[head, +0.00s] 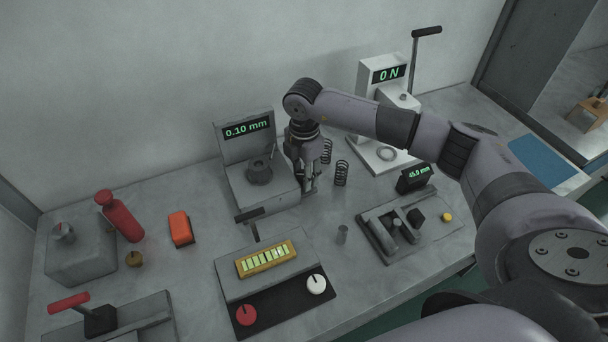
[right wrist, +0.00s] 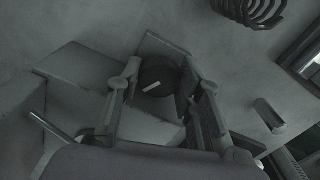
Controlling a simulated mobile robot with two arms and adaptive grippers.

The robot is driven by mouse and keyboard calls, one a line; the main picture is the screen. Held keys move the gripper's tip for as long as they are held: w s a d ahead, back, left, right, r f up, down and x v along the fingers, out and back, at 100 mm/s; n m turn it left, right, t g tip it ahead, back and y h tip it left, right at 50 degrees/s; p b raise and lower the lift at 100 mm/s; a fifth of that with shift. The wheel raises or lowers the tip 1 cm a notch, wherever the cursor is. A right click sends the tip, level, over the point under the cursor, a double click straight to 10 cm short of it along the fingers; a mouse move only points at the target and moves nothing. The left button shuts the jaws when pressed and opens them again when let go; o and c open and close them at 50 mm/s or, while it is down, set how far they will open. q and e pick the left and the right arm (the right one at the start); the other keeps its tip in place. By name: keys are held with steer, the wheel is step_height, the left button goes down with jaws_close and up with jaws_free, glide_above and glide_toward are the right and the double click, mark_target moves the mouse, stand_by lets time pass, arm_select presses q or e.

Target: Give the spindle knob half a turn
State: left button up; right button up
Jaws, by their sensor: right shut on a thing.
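The gauge block (head: 262,192) with a green "0.10 mm" display (head: 247,128) stands left of centre against the back wall in the head view. A dark cup-like cylinder (head: 259,172) sits on it. The dark round spindle knob (right wrist: 157,72) with a short white line shows in the right wrist view. My right gripper (head: 309,187) is at the block's right side, shut on the knob. Its two fingers (right wrist: 163,92) stand on either side of the knob. In the head view the gripper hides the knob. My left gripper is in neither view.
A white press (head: 377,150) reading "0 N" is behind right. A T-handle (head: 250,215) stands in front of the block. Orange box (head: 181,229) is left.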

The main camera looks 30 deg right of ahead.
steer(key=shift+n, duration=1)
steer(key=o, duration=1.2)
steer(key=shift+c, duration=0.2)
steer(key=shift+r, duration=0.1)
step_height(320, 180, up, 12)
